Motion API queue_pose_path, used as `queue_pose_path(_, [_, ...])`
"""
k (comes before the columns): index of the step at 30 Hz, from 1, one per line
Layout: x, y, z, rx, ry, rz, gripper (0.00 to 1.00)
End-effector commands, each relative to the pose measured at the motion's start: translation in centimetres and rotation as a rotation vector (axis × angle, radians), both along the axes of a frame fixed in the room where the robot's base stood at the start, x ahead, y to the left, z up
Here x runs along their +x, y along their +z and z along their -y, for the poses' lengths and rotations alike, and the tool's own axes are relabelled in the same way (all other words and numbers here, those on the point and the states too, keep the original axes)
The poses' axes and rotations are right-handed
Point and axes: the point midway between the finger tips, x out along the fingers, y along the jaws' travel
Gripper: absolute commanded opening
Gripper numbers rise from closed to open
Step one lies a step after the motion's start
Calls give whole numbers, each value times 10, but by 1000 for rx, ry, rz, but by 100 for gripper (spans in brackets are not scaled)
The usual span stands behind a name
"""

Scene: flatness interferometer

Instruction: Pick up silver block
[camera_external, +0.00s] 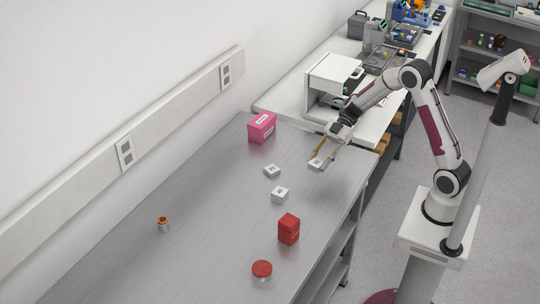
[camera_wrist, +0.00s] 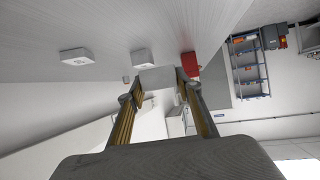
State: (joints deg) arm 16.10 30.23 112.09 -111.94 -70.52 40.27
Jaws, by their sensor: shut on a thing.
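My gripper (camera_external: 325,154) reaches over the far right part of the metal table in the external view. It is shut on a small silver-white block (camera_external: 317,164) with a dark mark on top. The held block also shows between the fingertips in the wrist view (camera_wrist: 158,79). Whether the block touches the table is hard to tell. Two similar pale blocks stand apart from it on the table, one farther back (camera_external: 272,171) and one nearer (camera_external: 280,194).
A pink box (camera_external: 262,127) stands at the table's back. A red block (camera_external: 289,229), a red-lidded container (camera_external: 262,270) and a small orange-topped cylinder (camera_external: 163,224) stand nearer. A white instrument (camera_external: 334,75) sits on the adjoining bench.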

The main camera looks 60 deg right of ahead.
Motion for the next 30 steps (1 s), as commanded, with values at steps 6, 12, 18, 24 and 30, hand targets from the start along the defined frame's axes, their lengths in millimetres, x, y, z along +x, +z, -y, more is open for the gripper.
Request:
queue_pose_path(6, [0, 17, 0, -1, -1, 3, 8])
queue_pose_path(12, [0, 20, 0, 0, 0, 1, 8])
queue_pose_path(18, [0, 20, 0, 0, 0, 1, 8])
queue_pose_path(24, [0, 20, 0, 0, 0, 1, 8])
queue_pose_path(30, [2, 16, 5, 3, -10, -4, 8])
